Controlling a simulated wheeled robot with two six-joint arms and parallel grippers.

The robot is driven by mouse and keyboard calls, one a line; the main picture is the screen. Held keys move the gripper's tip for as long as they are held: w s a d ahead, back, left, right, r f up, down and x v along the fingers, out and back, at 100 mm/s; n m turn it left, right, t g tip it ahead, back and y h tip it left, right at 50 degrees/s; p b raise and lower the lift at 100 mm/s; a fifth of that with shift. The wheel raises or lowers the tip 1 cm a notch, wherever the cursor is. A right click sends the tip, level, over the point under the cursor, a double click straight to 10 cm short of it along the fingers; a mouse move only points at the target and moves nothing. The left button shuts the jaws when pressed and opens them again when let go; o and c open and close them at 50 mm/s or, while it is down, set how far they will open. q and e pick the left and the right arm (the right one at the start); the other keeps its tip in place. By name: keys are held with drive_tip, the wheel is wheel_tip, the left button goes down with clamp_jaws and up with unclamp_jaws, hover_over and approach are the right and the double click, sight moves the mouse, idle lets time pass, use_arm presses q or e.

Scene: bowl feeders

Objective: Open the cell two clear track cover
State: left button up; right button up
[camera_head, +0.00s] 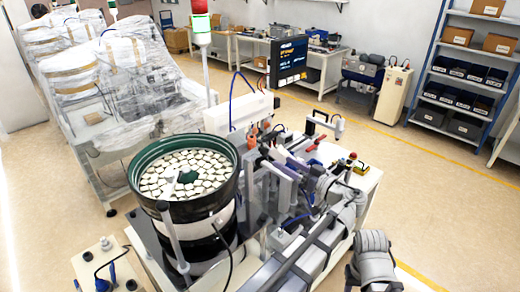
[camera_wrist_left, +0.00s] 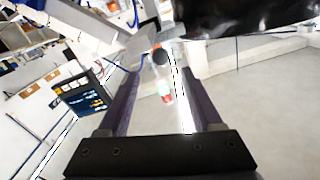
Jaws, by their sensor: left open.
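My left gripper (camera_head: 282,165) is over the machine beside the bowl feeder (camera_head: 137,183) in the head view, partly lost among the fixtures. In the left wrist view its two purplish fingers (camera_wrist_left: 162,92) are wide apart, with nothing gripped. A round black knob (camera_wrist_left: 160,57) shows between and beyond the fingers, apart from both. A bright, thin pale strip (camera_wrist_left: 183,95) runs near the right finger; I cannot tell whether it is the clear track cover. The cover is not clearly distinguishable in the head view.
The green-lined bowl holds many pale parts. A stack light (camera_head: 201,22) and a monitor (camera_head: 288,60) stand behind the machine. Small fixtures with red and orange parts crowd the left gripper. Wrapped equipment (camera_head: 120,80) stands back left; shelves (camera_head: 460,70) are back right. Open floor lies between.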

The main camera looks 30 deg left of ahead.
sight(266, 152)
use_arm(q)
drive_tip(key=shift+a+r, duration=0.1)
drive_tip(key=shift+a, duration=0.1)
drive_tip(key=x, duration=0.7)
drive_tip(key=shift+w+a, duration=0.1)
drive_tip(key=shift+a, duration=0.05)
drive_tip(key=shift+c, duration=0.2)
clamp_jaws()
idle(1.1)
